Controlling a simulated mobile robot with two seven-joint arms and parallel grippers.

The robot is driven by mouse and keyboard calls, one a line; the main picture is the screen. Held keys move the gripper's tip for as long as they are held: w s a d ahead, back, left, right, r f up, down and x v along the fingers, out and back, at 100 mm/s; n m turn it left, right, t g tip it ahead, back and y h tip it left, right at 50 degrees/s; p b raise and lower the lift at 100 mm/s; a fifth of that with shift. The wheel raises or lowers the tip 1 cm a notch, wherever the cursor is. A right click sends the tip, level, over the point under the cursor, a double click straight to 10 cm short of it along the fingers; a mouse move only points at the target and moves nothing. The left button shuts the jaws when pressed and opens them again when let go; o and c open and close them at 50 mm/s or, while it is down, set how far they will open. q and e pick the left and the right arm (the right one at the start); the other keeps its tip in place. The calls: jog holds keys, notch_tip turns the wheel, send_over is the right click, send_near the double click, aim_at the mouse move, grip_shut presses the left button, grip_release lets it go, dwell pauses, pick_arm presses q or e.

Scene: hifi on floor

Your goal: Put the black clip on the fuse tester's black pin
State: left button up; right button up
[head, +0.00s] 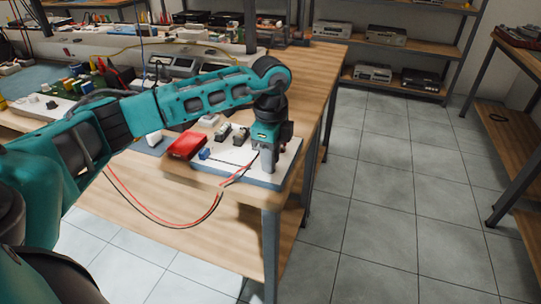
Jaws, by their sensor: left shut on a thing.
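The fuse tester (232,174) is a white board with a grey edge near the table's corner. A black lead and a red lead (215,199) run from near the gripper and droop past the table edge. The black pin is hidden or too small to tell. My right gripper is out of view.
The wooden table (315,75) holds another board with several coloured parts (85,85) and grey instruments (183,65) behind my arm. Shelves with devices stand at the back (385,40). Tiled floor to the right is clear.

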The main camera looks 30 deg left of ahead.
pick_arm(q)
jog(key=o, duration=1)
jog(key=shift+r, duration=0.1)
notch_tip(320, 180, up, 13)
jog(key=shift+f+p, duration=0.15)
jog(key=shift+p, duration=0.45)
